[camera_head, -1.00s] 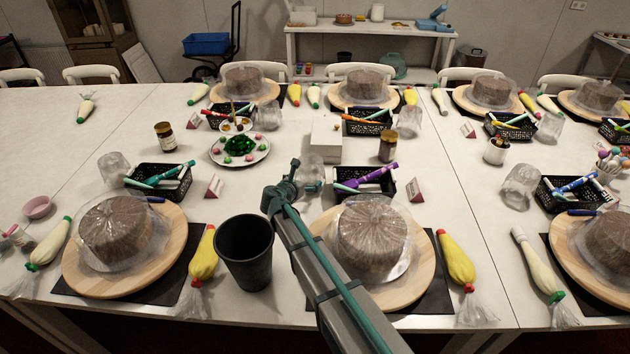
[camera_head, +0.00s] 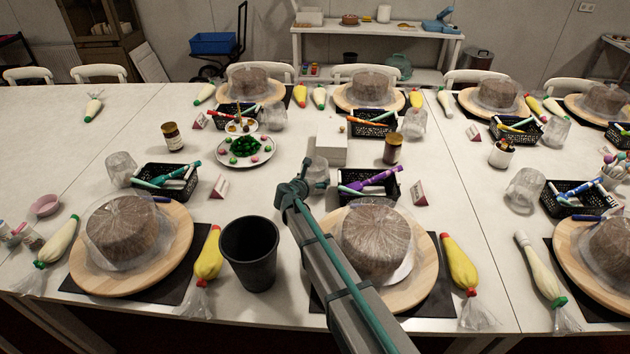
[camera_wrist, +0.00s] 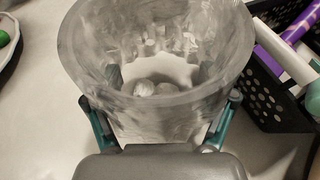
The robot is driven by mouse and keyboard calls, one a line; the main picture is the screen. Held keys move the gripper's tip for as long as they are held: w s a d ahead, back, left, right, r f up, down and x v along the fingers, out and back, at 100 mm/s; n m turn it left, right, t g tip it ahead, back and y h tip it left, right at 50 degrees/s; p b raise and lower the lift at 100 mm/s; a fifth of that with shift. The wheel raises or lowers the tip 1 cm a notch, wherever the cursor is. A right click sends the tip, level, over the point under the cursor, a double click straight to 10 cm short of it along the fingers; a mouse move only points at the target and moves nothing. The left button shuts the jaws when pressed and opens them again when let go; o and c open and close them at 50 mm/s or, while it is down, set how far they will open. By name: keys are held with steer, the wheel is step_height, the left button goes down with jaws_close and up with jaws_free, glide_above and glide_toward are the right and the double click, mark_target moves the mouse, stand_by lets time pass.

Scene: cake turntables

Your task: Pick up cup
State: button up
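The cup (camera_wrist: 155,105) is a clear, crinkled-looking tumbler that fills the middle of the wrist view, its open rim towards the camera. In the head view the cup (camera_head: 317,171) stands out faintly in front of the white box, just right of my gripper's end. My gripper (camera_wrist: 160,85) has its teal and grey fingers on both sides of the cup's body, apparently in contact, and seems shut on it. The fingertips show only blurred through the clear wall. Whether the cup's base touches the table is hard to tell. In the head view my arm hides part of the gripper (camera_head: 302,178).
A black basket (camera_head: 346,197) with purple and teal pens is close right of the cup. A white box (camera_head: 331,148) stands behind it. A green-topped plate (camera_head: 244,162) lies left. A black bin (camera_head: 248,250) and a wrapped cake (camera_head: 376,238) flank my arm.

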steer(key=c, duration=0.4)
steer(key=shift+o, duration=0.2)
steer(key=shift+r, duration=0.15)
